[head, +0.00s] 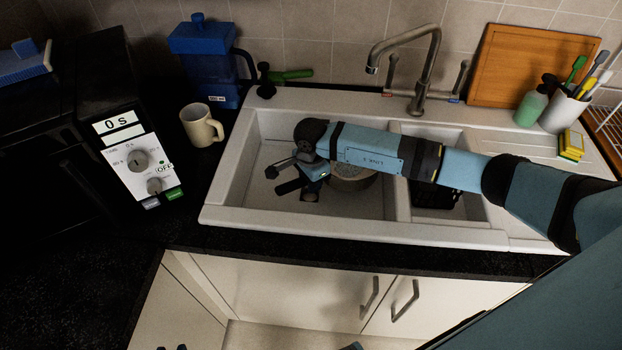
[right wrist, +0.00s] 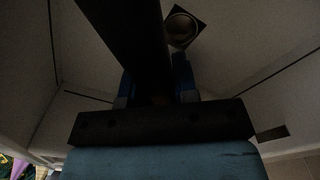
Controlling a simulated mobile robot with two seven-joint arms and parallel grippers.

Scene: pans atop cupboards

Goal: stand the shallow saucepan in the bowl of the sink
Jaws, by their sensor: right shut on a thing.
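The shallow saucepan (head: 354,180) shows as a round, greyish-tan shape within the outline of the large left sink bowl (head: 236,178). My right forearm hides much of it, and I cannot tell whether its base touches the bowl floor. My right gripper (head: 292,180) is over the bowl, left of the pan. It is shut on a long dark bar, apparently the pan's handle, which passes between the blue fingers in the right wrist view (right wrist: 158,98). Two small dark tips at the bottom edge of the head view may be my left gripper (head: 172,347).
The tap (head: 428,70) stands behind the sink. A smaller basin (head: 432,196) holds a dark basket. A mug (head: 200,125), blue jug (head: 210,80) and dial-fronted appliance (head: 140,155) stand to the left. A green bottle (head: 531,107), brush cup (head: 565,106) and sponges (head: 571,146) stand to the right.

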